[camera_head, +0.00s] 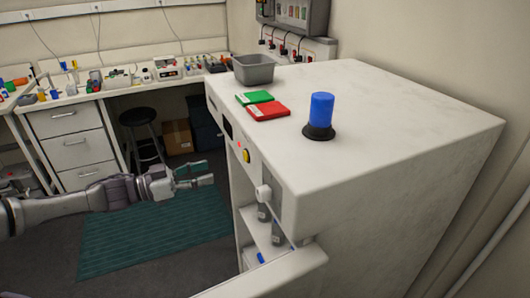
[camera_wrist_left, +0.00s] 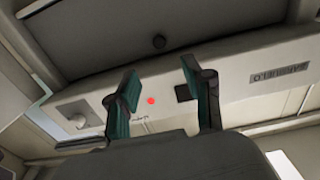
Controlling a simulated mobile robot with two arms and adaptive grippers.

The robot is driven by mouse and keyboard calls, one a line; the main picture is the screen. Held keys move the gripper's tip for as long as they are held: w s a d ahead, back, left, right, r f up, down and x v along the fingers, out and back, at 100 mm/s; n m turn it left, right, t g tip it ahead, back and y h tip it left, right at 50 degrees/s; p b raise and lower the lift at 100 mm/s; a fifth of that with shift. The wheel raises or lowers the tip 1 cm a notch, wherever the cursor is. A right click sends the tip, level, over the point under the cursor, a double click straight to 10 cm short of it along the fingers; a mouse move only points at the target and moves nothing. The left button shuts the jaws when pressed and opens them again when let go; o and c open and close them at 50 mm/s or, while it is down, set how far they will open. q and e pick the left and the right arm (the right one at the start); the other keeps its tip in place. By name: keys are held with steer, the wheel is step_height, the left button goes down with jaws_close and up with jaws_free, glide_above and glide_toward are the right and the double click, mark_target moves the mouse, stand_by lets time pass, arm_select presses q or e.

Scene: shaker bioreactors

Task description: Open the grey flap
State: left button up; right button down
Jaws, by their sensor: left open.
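A dark grey panel (camera_wrist_left: 110,42) with a small round dark knob fills the top of the left wrist view. It looks like the grey flap and appears shut. In the head view I cannot clearly make it out on the front of the white cabinet (camera_head: 400,125). My left gripper (camera_head: 212,172) is open and empty, held in front of the cabinet and apart from it. In the left wrist view its two teal-padded fingers (camera_wrist_left: 158,80) stand wide apart, pointing at the cabinet front, below the knob in the picture. My right gripper is not in view.
On the cabinet top are a grey bin (camera_head: 254,70), green (camera_head: 254,97) and red (camera_head: 268,111) flat items and a blue-topped cylinder (camera_head: 321,112). A white open door or panel (camera_head: 285,278) juts out at the bottom. A stool (camera_head: 140,118) and benches stand behind. The green mat area is clear.

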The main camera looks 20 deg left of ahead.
arm_select(q)
steer(key=p+x, duration=0.4)
steer(key=x, duration=0.9)
steer(key=shift+w+d+p, duration=0.25)
steer(key=shift+p, duration=0.05)
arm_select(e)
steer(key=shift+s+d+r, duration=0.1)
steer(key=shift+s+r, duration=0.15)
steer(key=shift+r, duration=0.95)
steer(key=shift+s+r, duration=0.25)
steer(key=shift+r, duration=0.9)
arm_select(q)
steer(key=c, duration=0.9)
jaws_close()
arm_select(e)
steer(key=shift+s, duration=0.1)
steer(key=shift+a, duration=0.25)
